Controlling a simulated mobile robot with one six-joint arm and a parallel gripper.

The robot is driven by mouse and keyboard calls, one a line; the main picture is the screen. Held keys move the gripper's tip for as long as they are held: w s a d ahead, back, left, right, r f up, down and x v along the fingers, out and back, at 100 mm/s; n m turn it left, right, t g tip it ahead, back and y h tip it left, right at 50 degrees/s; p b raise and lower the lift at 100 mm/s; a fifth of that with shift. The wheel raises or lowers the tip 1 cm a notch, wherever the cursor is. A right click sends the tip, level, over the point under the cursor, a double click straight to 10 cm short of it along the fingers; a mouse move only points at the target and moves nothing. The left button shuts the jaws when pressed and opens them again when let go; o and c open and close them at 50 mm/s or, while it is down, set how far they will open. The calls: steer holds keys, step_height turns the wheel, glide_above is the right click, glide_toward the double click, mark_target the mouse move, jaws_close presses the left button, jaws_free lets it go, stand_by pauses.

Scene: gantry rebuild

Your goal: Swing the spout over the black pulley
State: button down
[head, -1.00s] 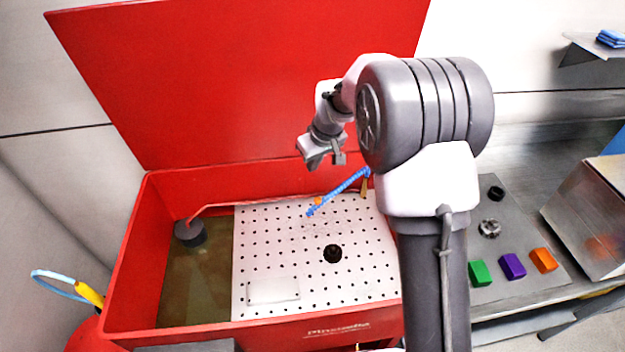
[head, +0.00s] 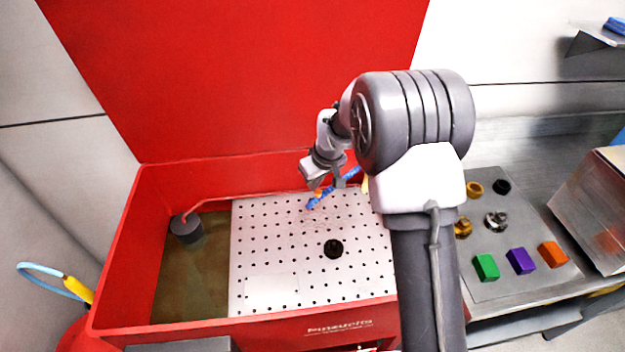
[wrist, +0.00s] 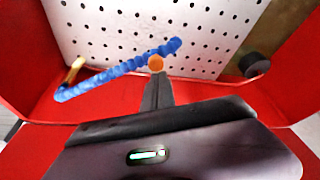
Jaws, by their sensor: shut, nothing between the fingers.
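The spout is a blue segmented hose with an orange piece near its tip. In the head view the spout (head: 312,202) is partly hidden behind my arm; in the wrist view the blue spout (wrist: 115,71) runs from a brass fitting (wrist: 75,68) across the white perforated plate. The black pulley (head: 333,249) sits on the perforated plate (head: 270,262), nearer the front than the spout tip. My gripper (head: 330,187) is shut and empty, close to the spout at the back of the basin. In the wrist view its fingers (wrist: 157,85) point at the orange piece (wrist: 156,63); whether they touch is unclear.
The red basin (head: 115,262) has raised walls and a tall red lid (head: 240,70) behind. A dark grey cylinder (head: 186,228) stands in murky liquid at left. A steel bench at right holds green (head: 486,267), purple (head: 520,261) and orange blocks (head: 552,254).

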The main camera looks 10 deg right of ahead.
steer(key=s+d+n+b, duration=0.2)
steer(key=s+d+b, duration=0.3)
steer(key=s, duration=0.1)
steer(key=shift+n+y, duration=0.3)
steer(key=shift+y, duration=0.1)
